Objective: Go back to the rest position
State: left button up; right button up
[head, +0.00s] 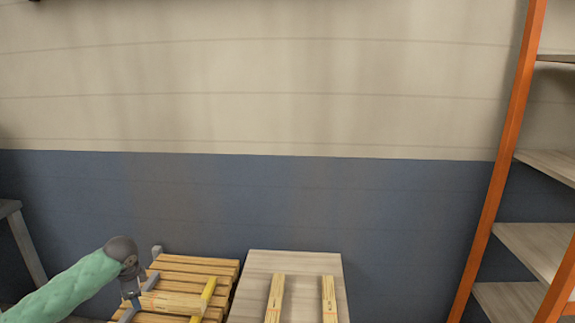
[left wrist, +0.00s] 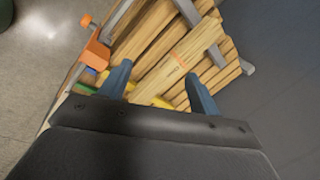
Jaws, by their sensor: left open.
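My left gripper (head: 132,297) hangs at the lower left of the head view, over a stack of wooden slats (head: 195,263). In the left wrist view its two blue fingers (left wrist: 159,82) are spread apart with nothing held between them. A pale wooden piece with an orange mark (left wrist: 178,60) lies on the slats beyond the fingertips. It also shows in the head view (head: 172,303), beside the fingers; I cannot tell whether they touch it. My right gripper is not in view.
A pale board (head: 290,258) stands right of the slats, with two marked wooden pieces (head: 275,296) (head: 329,298) on it. An orange-framed shelf (head: 508,150) is at the right. An orange clamp (left wrist: 97,50) and grey bars (left wrist: 187,10) flank the slats. A blue and cream wall stands behind.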

pick_arm(q)
jog(key=w+d+r+n+t, duration=0.3)
jog(key=d+r+n+t, duration=0.1)
jog(key=d, duration=0.3)
jog(key=s+d+f+n+t, duration=0.1)
jog(key=s+d+f+n, duration=0.1)
jog(key=s+d+f, duration=0.6)
jog(key=s+d+f+n+g+h, duration=0.1)
jog(key=s+d+f+g, duration=0.1)
jog(key=s+d+f, duration=0.3)
jog(key=s+d+f+n+g, duration=0.1)
jog(key=s+d+f, duration=0.4)
jog(key=s+f, duration=0.8)
jog(key=s+d+f+n+g+h, duration=0.1)
jog(key=s+d+f, duration=0.4)
jog(key=s, duration=1.5)
notch_tip(320, 180, down, 4)
jog(key=shift+s+f+n+g+h, duration=0.1)
jog(key=shift+s+n+g+h, duration=0.35)
jog(key=shift+g, duration=0.75)
jog(key=shift+w, duration=0.2)
